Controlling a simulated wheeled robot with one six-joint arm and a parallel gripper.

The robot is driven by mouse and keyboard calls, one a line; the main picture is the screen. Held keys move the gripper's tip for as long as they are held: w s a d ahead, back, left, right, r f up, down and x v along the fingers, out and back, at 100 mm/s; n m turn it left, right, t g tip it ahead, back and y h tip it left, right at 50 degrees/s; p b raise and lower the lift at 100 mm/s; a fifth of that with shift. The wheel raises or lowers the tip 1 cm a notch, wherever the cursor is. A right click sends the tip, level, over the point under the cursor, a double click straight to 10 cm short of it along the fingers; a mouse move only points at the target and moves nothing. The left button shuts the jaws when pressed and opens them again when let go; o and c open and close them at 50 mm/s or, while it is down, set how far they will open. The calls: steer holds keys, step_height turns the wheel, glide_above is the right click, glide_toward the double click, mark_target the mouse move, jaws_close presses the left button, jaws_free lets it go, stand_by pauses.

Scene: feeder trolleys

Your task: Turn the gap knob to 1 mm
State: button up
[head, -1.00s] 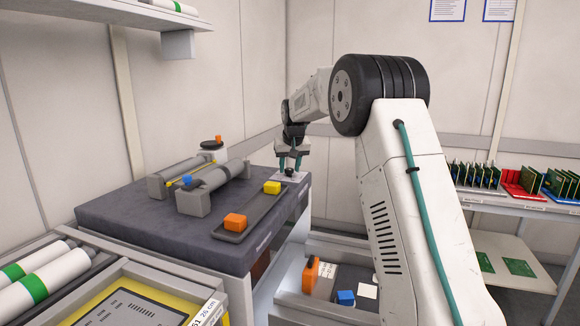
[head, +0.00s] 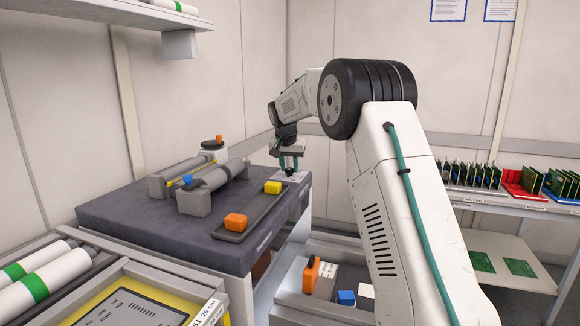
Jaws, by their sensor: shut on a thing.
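My gripper (head: 289,165) points down at the far right corner of the dark grey worktop (head: 140,220). It is shut on the small dark gap knob (head: 289,172), which stands on a pale scale plate (head: 298,177). The marks on the plate are too small to read, so I cannot tell the knob's setting. The fingers partly hide the knob.
A circuit board rack (head: 490,180) is at right.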

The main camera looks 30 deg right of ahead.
steer(key=m, duration=0.2)
steer(key=m+g, duration=0.1)
steer(key=m, duration=0.1)
steer(key=m+g+h, duration=0.1)
steer(key=m, duration=0.1)
steer(key=shift+w+a+m, duration=0.2)
steer(key=shift+w+m, duration=0.1)
stand_by(0.5)
steer(key=o, duration=1)
steer(key=shift+c, duration=0.2)
steer(key=w+v, duration=0.1)
steer(key=v, duration=0.6)
steer(key=shift+s+a+r, duration=0.25)
steer(key=shift+s+r, duration=0.15)
steer(key=shift+s, duration=0.1)
